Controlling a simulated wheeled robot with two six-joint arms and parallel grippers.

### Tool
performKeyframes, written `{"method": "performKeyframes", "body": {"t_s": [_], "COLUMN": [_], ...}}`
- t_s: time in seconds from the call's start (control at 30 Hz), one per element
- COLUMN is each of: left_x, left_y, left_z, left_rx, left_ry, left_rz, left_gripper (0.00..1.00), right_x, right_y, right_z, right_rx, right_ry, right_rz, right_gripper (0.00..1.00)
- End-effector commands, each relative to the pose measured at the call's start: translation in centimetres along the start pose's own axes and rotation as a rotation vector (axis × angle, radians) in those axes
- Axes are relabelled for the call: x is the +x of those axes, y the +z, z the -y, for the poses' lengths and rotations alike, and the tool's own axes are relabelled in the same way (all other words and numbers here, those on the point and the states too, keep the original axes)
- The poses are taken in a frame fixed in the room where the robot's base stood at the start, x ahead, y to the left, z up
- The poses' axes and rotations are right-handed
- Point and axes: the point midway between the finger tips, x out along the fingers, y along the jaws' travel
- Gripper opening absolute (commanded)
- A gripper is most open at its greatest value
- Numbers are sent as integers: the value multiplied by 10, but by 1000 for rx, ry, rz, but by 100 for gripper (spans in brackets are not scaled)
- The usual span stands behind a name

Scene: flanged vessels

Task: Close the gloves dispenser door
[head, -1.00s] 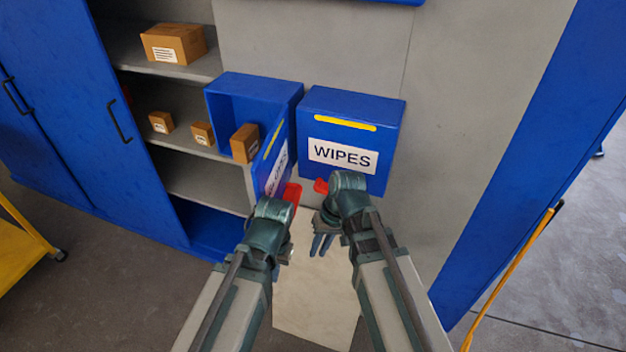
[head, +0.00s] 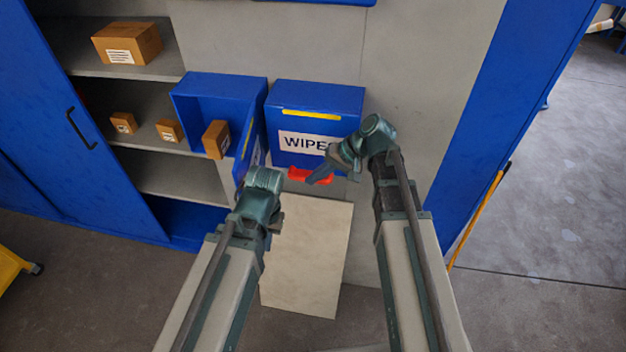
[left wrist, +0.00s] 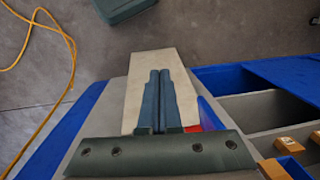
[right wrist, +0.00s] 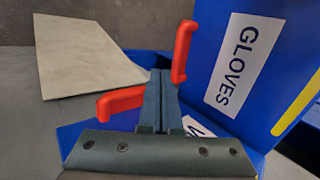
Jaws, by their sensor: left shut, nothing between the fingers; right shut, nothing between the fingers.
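The gloves dispenser (head: 222,92) is an open blue box on the left. Its blue door (head: 246,143) stands swung out from the right side. In the right wrist view the door (right wrist: 272,52) shows its GLOVES label and red handle (right wrist: 183,52). My right gripper (head: 316,179) is shut and empty, pointing left in front of the wipes dispenser. In its wrist view the fingertips (right wrist: 161,74) are close to the door handle; contact is unclear. My left gripper is shut and empty (left wrist: 159,73); its wrist hides the lower door in the head view.
The closed wipes dispenser (head: 335,105) with a red handle (head: 309,175) is right of the door. A brown box (head: 216,139) is by the gloves dispenser's opening. Shelves with boxes are left. A pale panel (head: 305,260) leans below.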

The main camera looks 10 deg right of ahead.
Motion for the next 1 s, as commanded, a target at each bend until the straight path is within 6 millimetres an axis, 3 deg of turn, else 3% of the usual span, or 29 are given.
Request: {"method": "performKeyframes", "body": {"t_s": [0.03, 0.1, 0.4, 0.63, 1.0], "left_x": [16, 25, 58, 58, 59], "left_y": [-1, -2, -4, -4, -4], "left_z": [-1, -2, -5, -6, -6], "left_rx": [-1, -2, -6, -6, -6], "left_ry": [0, 0, 0, 0, 0], "left_rz": [-1, -1, -3, -3, -3], "left_gripper": [0, 0, 0, 0, 0], "right_x": [16, 30, 77, 95, 100], "right_y": [0, 0, 0, 0, 0], "right_z": [-5, -5, 0, 19, 24], "right_rx": [-3, -3, -3, -2, 0], "right_ry": [0, 0, 0, 1, 1], "right_rz": [1, 2, 2, 1, 0], "right_gripper": [0, 0, 0, 0, 0]}}
